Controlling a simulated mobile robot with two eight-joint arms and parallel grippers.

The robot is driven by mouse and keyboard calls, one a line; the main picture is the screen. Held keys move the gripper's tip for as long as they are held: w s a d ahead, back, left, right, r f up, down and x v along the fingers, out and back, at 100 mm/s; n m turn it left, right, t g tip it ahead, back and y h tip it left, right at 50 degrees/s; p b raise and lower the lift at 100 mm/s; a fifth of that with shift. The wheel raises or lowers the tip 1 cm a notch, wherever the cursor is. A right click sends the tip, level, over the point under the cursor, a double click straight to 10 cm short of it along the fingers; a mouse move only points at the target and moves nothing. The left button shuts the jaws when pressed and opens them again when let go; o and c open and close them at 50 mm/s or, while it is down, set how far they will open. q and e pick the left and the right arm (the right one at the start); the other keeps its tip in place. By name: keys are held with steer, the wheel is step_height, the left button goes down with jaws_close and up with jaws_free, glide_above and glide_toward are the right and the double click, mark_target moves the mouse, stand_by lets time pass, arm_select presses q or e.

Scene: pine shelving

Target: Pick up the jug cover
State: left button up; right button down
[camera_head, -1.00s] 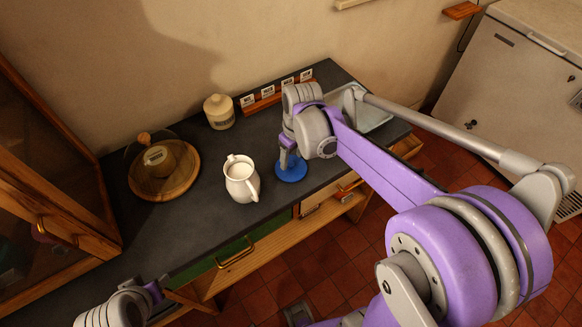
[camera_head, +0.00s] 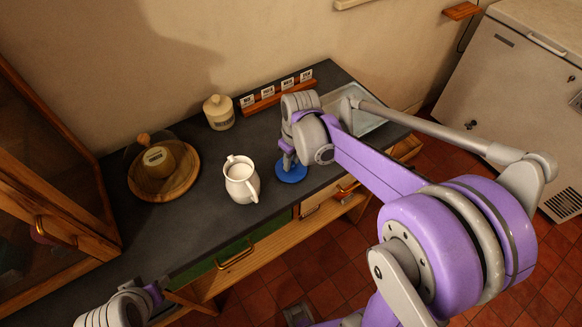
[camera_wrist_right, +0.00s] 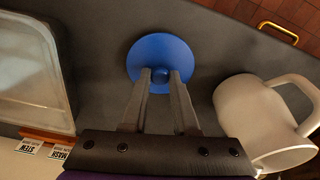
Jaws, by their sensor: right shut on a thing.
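The jug cover is a flat blue disc (camera_head: 291,171) with a small knob, on the dark worktop right of the white jug. It also shows in the right wrist view (camera_wrist_right: 160,50). My right gripper (camera_head: 289,162) is over it, and in the wrist view its fingertips (camera_wrist_right: 160,76) are closed on the knob. I cannot tell whether the disc is clear of the worktop. The white jug (camera_head: 241,181) stands upright, open, with pale liquid inside; it also shows in the wrist view (camera_wrist_right: 255,110).
A wooden board with a cheese under a clear dome (camera_head: 165,178) is at the left. A lidded cream jar (camera_head: 219,112) and a wooden rail of labels (camera_head: 270,99) stand at the back. A metal tray (camera_head: 372,118) is at the right. Worktop in front of the jar is clear.

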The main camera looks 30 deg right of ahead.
mark_target(292, 164)
steer(key=shift+r, duration=0.1)
arm_select(q)
steer(key=shift+w+r+p, duration=0.2)
steer(key=shift+r+p, duration=0.15)
steer(key=shift+r, duration=0.15)
arm_select(e)
step_height(292, 164, up, 10)
stand_by(0.4)
